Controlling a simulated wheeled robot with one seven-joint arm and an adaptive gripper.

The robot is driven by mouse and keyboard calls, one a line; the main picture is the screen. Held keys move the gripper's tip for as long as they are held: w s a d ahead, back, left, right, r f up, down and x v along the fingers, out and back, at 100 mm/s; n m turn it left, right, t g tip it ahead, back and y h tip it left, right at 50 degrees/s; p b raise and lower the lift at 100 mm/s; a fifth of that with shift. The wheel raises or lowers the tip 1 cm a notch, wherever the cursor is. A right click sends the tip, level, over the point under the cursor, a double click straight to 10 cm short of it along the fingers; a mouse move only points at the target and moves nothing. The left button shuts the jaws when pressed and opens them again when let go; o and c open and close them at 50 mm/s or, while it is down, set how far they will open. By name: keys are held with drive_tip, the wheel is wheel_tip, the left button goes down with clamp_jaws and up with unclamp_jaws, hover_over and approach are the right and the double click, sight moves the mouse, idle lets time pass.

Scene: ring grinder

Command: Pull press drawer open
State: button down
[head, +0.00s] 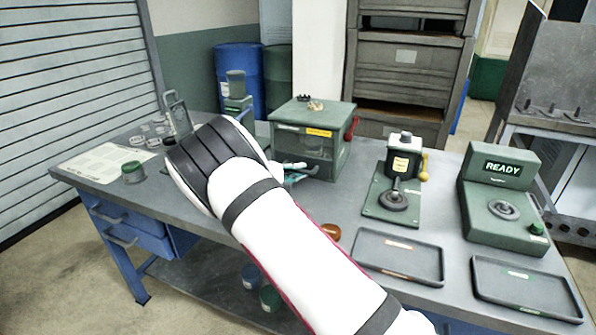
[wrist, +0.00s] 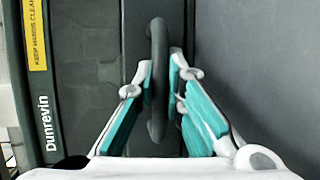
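The press is a green box-like unit (head: 300,115) with a yellow label, standing on the bench in the head view. Its side with the "Dunrevin" lettering fills the left of the wrist view (wrist: 85,100). A dark bar handle (wrist: 158,40) stands out from the press's drawer front, which looks closed. My gripper (wrist: 161,75) has one teal-padded finger on each side of the handle, close against it; it looks shut on the handle. In the head view, my gripper (head: 291,170) is at the press's lower front, and my arm hides part of it.
The grey bench (head: 345,212) also bears a small lever device (head: 398,175), a READY unit (head: 500,200) and two shallow trays (head: 398,238) (head: 520,310) to the right. A red-handled lever (head: 351,128) sticks out from the press's right side.

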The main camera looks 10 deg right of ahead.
drive_tip(key=s+a+p, duration=0.2)
drive_tip(key=s+a, duration=0.1)
drive_tip(key=s, duration=0.1)
drive_tip(key=s+a+p, duration=0.1)
drive_tip(key=s+a, duration=0.2)
drive_tip(key=s, duration=0.1)
drive_tip(key=s+a+p, duration=0.2)
drive_tip(key=s+a, duration=0.1)
drive_tip(key=s, duration=0.2)
drive_tip(key=shift+a+p, duration=0.2)
drive_tip(key=shift+p, duration=0.15)
drive_tip(key=c, duration=1.7)
unclamp_jaws()
drive_tip(key=shift+o, duration=0.2)
drive_tip(key=v, duration=1.2)
